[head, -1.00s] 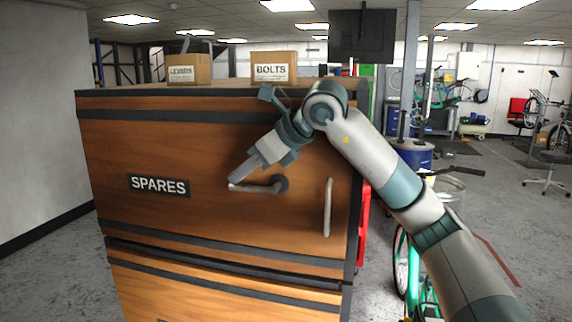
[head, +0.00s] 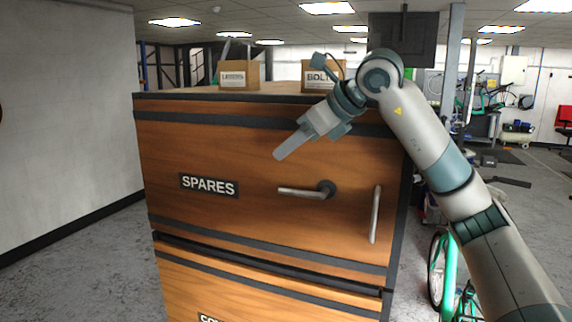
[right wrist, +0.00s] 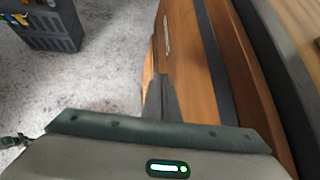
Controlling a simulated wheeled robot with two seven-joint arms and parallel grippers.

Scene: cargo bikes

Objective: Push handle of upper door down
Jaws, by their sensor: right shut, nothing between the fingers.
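The upper door (head: 250,150) is brown wood with dark bands and a SPARES label (head: 208,185). Its lever handle (head: 303,192) is metal on a dark round base and lies about level, pointing left. The door looks shut. My right gripper (head: 280,155) is shut and empty, its tip above the lever's free end and apart from it. In the right wrist view the narrow shut fingers (right wrist: 162,97) show against the wood door (right wrist: 190,60); the lever is not visible there. My left gripper is not in view.
A vertical pull bar (head: 375,214) is fixed on the door's right side. A lower door (head: 230,284) sits below. Two cardboard boxes, one marked BOLTS (head: 318,75), stand on the cabinet top. A green bike (head: 447,270) stands to the right. A grey crate (right wrist: 45,28) shows in the right wrist view.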

